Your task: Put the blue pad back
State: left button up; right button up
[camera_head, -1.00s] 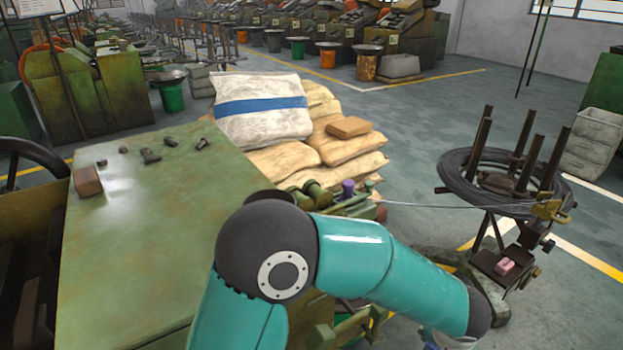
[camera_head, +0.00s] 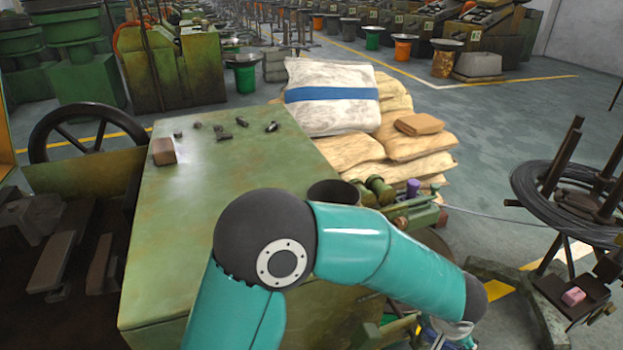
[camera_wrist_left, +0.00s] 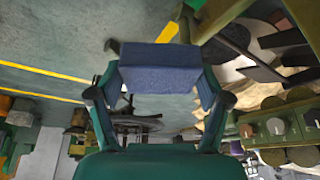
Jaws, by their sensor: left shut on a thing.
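The blue pad (camera_wrist_left: 160,68) is a flat, dull blue block in the left wrist view. My left gripper (camera_wrist_left: 158,82) is shut on it, with a finger at each side, and holds it up with the grey floor behind. In the head view my teal left arm crosses the lower middle, and its wrist end goes down at the bottom edge, where the gripper is mostly out of sight. A pink pad (camera_head: 573,297) lies on the small dark platform of the wire stand at the right. My right gripper is not in view.
A green machine top (camera_head: 235,200) carries a brown block (camera_head: 163,151) and several small dark parts. Stacked sacks (camera_head: 335,95) stand behind it. A wire coil (camera_head: 570,205) sits on the stand, and a wire runs from it to the machine. Open floor lies behind the coil.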

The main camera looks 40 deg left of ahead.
pick_arm(q)
jog(key=shift+w+a+r, duration=0.15)
jog(key=shift+a+r, duration=0.05)
jog(key=shift+r, duration=0.1)
jog(key=w+a+r+n+y+p, duration=0.1)
jog(key=w+a+r+n+p, duration=0.3)
jog(key=a+r, duration=0.5)
notch_tip(320, 180, up, 32)
jog(key=n+g+y+p, duration=0.2)
jog(key=n+y+p, duration=0.1)
jog(key=n+p, duration=0.8)
send_over(304, 176)
jog(key=d+p, duration=0.1)
jog(key=p, duration=0.1)
jog(key=m, duration=0.2)
jog(key=f+b, duration=0.1)
jog(key=f, duration=0.3)
jog(key=f+b, duration=0.1)
jog(key=f, duration=0.4)
jog(key=f+b, duration=0.1)
jog(key=f, duration=0.4)
jog(key=shift+s, duration=0.4)
jog(key=shift+f, duration=2.6)
